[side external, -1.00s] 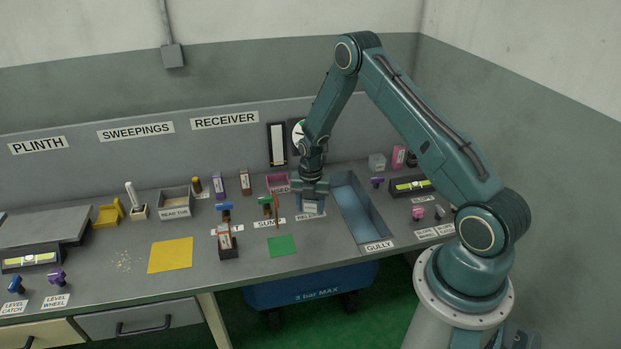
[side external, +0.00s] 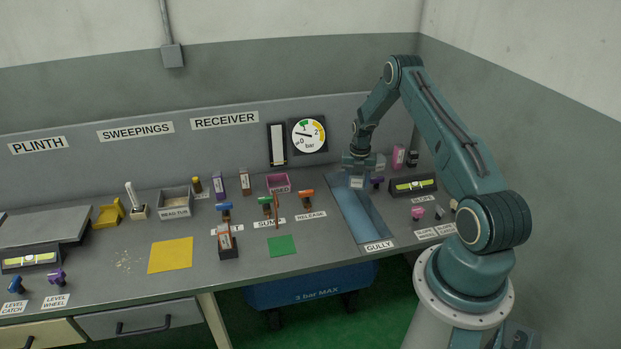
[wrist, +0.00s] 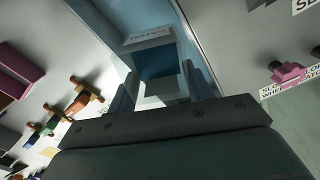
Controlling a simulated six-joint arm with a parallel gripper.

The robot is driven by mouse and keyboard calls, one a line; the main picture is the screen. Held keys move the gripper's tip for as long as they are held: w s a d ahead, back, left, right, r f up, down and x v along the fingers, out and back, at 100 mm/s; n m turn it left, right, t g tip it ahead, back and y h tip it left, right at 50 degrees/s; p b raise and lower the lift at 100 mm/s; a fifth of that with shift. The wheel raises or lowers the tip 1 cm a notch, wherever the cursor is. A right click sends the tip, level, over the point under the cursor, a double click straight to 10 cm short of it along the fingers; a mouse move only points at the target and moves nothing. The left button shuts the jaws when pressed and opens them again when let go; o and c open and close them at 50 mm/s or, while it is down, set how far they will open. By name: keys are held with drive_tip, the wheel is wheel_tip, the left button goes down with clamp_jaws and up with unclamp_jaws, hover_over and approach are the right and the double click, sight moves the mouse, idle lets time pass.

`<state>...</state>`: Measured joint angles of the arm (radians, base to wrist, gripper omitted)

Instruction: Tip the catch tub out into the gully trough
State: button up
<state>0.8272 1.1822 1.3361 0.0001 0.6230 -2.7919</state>
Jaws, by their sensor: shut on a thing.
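My gripper (side external: 357,176) is shut on a small grey tub with a white label (side external: 356,184), which I take for the catch tub. It hangs over the far end of the gully trough (side external: 364,220), a long blue channel labelled GULLY. In the wrist view the tub (wrist: 150,42) sits between the two fingers (wrist: 158,88), its label at the far edge and a dark blue area below it. The trough (wrist: 128,12) shows pale blue behind it. The tub looks about level in the side view. I cannot tell what is inside it.
Coloured valve handles, including the orange one (side external: 306,195), stand left of the trough. A pressure gauge (side external: 309,135) is on the back panel. The trough's near part is clear.

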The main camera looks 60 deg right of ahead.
sight(356, 186)
drive_tip(key=shift+f, duration=1.15)
drive_tip(key=shift+f+h, duration=0.15)
drive_tip(key=shift+h, duration=0.35)
drive_tip(key=shift+w+d+f+t+h, duration=0.1)
drive_tip(key=shift+f+t+h, duration=0.1)
drive_tip(key=shift+t+h, duration=0.3)
drive_tip(key=shift+d+f+t+h, duration=0.1)
drive_tip(key=shift+f+t+h, duration=0.1)
drive_tip(key=shift+h, duration=0.5)
drive_tip(key=shift+w+d+f+t+h, duration=0.1)
drive_tip(key=shift+f+t+h, duration=0.25)
drive_tip(key=shift+h, duration=0.45)
drive_tip(key=shift+w+d+f+t+h, duration=0.1)
drive_tip(key=shift+f+t+h, duration=0.2)
drive_tip(key=shift+h, duration=0.5)
drive_tip(key=shift+d+f+t+h, duration=0.15)
drive_tip(key=shift+t+h, duration=0.7)
drive_tip(key=shift+h, duration=1)
drive_tip(key=shift+d+f+t+h, duration=0.1)
drive_tip(key=shift+t+h, duration=0.7)
drive_tip(key=shift+h, duration=1.05)
drive_tip(key=shift+r, duration=0.1)
drive_tip(key=shift+d, duration=0.15)
